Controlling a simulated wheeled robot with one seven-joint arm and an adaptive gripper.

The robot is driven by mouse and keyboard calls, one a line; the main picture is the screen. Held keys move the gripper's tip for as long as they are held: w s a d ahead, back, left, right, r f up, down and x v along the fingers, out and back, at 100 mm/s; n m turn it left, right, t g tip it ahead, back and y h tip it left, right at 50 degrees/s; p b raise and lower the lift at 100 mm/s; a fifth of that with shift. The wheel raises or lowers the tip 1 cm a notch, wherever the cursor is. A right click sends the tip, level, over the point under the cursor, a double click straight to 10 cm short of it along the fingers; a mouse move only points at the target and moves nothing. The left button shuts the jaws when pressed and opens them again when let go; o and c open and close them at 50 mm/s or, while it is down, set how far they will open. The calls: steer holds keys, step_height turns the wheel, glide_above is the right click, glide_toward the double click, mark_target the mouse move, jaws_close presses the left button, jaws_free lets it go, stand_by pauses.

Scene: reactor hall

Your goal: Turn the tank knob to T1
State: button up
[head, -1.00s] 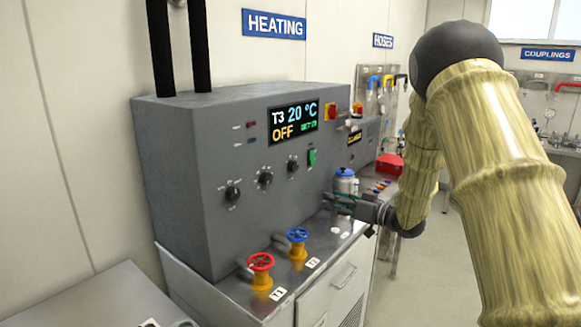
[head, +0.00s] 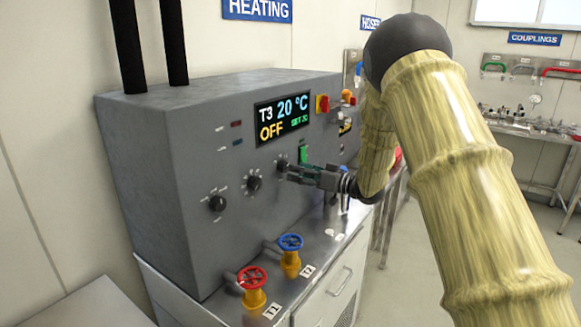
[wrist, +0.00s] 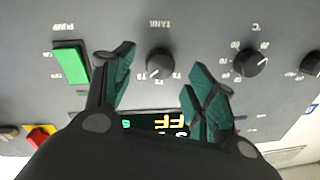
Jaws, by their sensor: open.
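The tank knob (wrist: 160,63) is a round black knob on the grey heating panel, under the label "TANK", which appears upside down in the wrist view. In the head view the tank knob (head: 283,166) is the one closest to the green switch. My gripper (wrist: 162,60) is open, with one green finger on each side of the tank knob; I cannot tell whether they touch it. In the head view my gripper (head: 288,172) is at the panel front. The display (head: 283,118) reads T3, 20 °C, OFF.
The green pump switch (wrist: 70,62) is close beside one finger. The °C knob (wrist: 251,63) is beyond the other finger. Red (head: 252,279) and blue (head: 291,243) valve wheels stand on the bench below. A red-and-yellow switch (head: 322,104) is right of the display.

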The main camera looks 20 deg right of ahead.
mark_target(287, 169)
steer(key=shift+r+p+x, duration=0.2)
steer(key=shift+p+x, duration=0.1)
steer(key=shift+x, duration=1.45)
steer(key=shift+f, duration=0.1)
steer(key=c, duration=1)
